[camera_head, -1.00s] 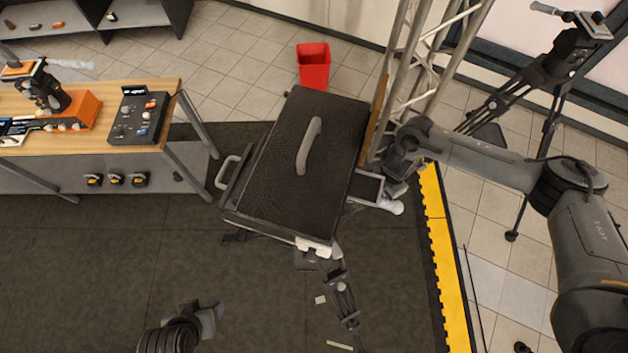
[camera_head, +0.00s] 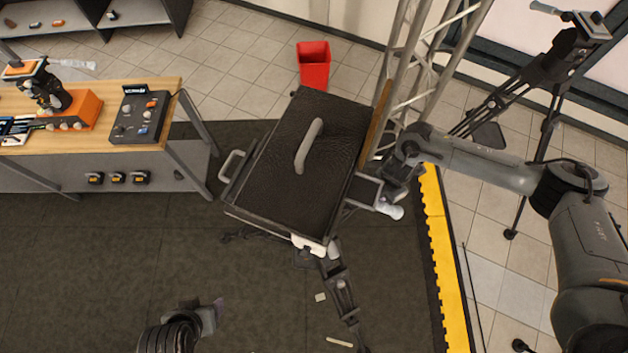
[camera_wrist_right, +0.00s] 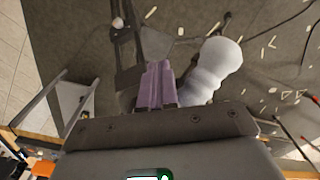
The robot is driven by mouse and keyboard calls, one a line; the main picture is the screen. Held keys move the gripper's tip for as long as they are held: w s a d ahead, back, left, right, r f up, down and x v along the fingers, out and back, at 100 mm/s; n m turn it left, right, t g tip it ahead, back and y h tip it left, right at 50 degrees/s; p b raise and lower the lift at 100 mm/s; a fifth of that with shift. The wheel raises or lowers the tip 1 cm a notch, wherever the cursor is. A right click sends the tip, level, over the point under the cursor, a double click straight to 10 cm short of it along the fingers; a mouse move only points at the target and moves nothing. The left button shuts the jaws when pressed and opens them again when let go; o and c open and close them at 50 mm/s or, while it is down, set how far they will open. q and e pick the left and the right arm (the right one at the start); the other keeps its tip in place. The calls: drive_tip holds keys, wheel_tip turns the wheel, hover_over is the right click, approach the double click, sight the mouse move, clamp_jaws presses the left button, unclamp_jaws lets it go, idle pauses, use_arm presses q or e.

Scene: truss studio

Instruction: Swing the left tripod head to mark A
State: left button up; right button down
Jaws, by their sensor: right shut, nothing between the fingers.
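A tripod (camera_head: 340,285) stands at the middle of the head view. A large black textured box (camera_head: 275,190) with a curved grey handle sits over its head and hides most of it. A pale pan-handle grip (camera_head: 390,210) sticks out at the box's lower right; it looms large in the right wrist view (camera_wrist_right: 213,70). My right gripper (camera_wrist_right: 157,85) is shut and empty, its purple fingers beside the grip, not around it; whether they touch I cannot tell. My left gripper (camera_head: 213,311) is low at the left, away from the tripod; its jaws are unclear. I cannot make out mark A.
A metal truss (camera_head: 428,75) rises just behind the box's right side. A workbench (camera_head: 150,90) with a small head on an orange base is at left. A red bin (camera_head: 313,65) stands behind. Another tripod (camera_head: 545,75) is at right. The dark front floor is mostly clear.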

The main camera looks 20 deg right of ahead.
drive_tip(key=shift+s+a+p, duration=0.3)
drive_tip(key=shift+s+p, duration=0.25)
drive_tip(key=shift+s, duration=0.25)
drive_tip(key=shift+w, duration=0.1)
drive_tip(key=shift+w+d, duration=0.1)
drive_tip(key=shift+w+d, duration=0.25)
drive_tip(key=shift+w, duration=0.2)
drive_tip(key=shift+r, duration=0.1)
wheel_tip(320, 180, up, 9)
drive_tip(key=p, duration=0.1)
drive_tip(key=shift+p, duration=0.4)
idle(0.5)
